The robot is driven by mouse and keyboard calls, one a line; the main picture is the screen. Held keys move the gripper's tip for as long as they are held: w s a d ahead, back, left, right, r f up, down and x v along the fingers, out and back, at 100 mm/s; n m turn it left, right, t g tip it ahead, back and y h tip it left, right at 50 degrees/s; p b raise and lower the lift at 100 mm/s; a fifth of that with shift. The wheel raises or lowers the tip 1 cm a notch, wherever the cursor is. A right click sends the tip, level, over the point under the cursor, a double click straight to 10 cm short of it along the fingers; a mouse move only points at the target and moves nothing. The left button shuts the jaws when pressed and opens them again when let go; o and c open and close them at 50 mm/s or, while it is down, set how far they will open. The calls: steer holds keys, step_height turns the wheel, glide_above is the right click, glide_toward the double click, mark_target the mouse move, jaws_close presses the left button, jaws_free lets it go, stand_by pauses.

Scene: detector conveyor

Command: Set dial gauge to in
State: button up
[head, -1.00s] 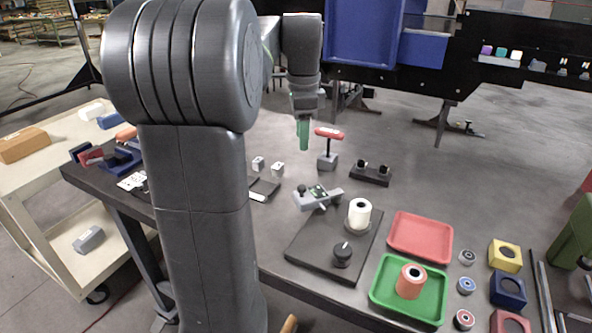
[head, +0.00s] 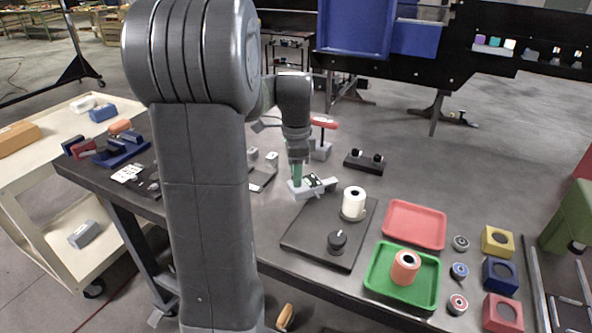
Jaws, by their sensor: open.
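A grey fixture (head: 304,193) with a small green-and-black part on top, which looks like the dial gauge, sits at the back left edge of a black base plate (head: 300,240). The plate also carries a white roller (head: 354,199) on a grey mount and a black knob (head: 337,240). My gripper (head: 296,178) has green fingers pointing down at the left end of the grey fixture. The fingers hide part of it, and I cannot tell whether they touch it. My gripper is open and holds nothing that I can see.
A red-handled stand (head: 322,123) and a black two-knob block (head: 364,161) stand behind. A red tray (head: 414,225) and a green tray (head: 381,282) with an orange roller (head: 405,267) lie to the right, beside bearings and coloured blocks.

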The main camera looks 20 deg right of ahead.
jaws_close()
steer(key=shift+s, duration=0.15)
steer(key=s+d+n+p, duration=0.2)
steer(key=s+n, duration=0.4)
steer(key=n, duration=0.2)
steer(key=shift+s+d, duration=0.25)
steer(key=shift+s, duration=0.1)
stand_by(0.3)
stand_by(0.3)
jaws_free()
steer(key=shift+d, duration=0.1)
